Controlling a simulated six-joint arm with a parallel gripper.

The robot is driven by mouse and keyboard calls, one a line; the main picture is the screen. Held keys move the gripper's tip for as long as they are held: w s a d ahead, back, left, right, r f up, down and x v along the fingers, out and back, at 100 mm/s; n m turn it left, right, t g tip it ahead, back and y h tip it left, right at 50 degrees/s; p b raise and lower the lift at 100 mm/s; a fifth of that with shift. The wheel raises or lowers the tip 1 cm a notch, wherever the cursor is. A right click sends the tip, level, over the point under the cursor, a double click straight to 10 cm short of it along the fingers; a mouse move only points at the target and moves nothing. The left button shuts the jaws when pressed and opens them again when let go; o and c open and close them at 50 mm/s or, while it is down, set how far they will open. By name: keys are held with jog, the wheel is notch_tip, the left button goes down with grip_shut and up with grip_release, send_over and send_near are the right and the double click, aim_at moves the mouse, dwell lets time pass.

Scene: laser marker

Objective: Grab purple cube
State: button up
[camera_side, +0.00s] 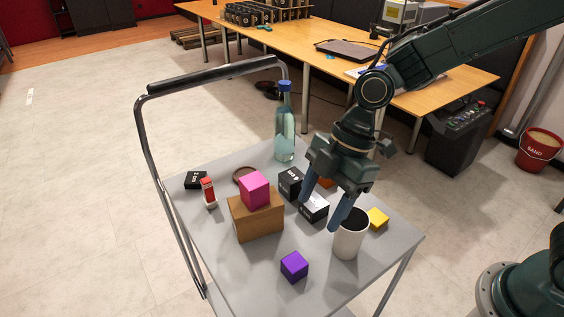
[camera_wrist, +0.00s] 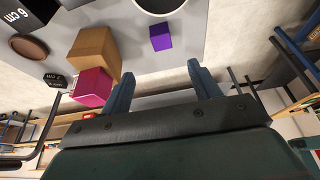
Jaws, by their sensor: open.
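The purple cube (camera_side: 294,267) sits on the grey cart top near its front edge, with bare surface around it. In the wrist view the purple cube (camera_wrist: 161,37) is at the upper middle, beyond my fingertips. My gripper (camera_side: 322,208) is open and empty, above the cart behind and to the right of the cube, beside the white cup. My gripper's two fingers also show in the wrist view (camera_wrist: 160,76), spread apart, and the cube is not between them.
A white cup (camera_side: 348,242) stands right of the cube. A brown box (camera_side: 258,224) with a magenta cube (camera_side: 255,190) on top is to its left. Black boxes (camera_side: 291,183), a yellow cube (camera_side: 378,218) and a glass bottle (camera_side: 284,130) stand farther back. A rail (camera_side: 160,180) borders the left.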

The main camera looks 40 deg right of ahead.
jog(key=shift+a+f, duration=0.25)
jog(key=shift+f, duration=0.1)
send_near(295, 262)
jog(key=shift+x, duration=2.45)
jog(key=shift+w+a, duration=0.1)
jog(key=shift+a, duration=0.05)
jog(key=shift+x, duration=2.55)
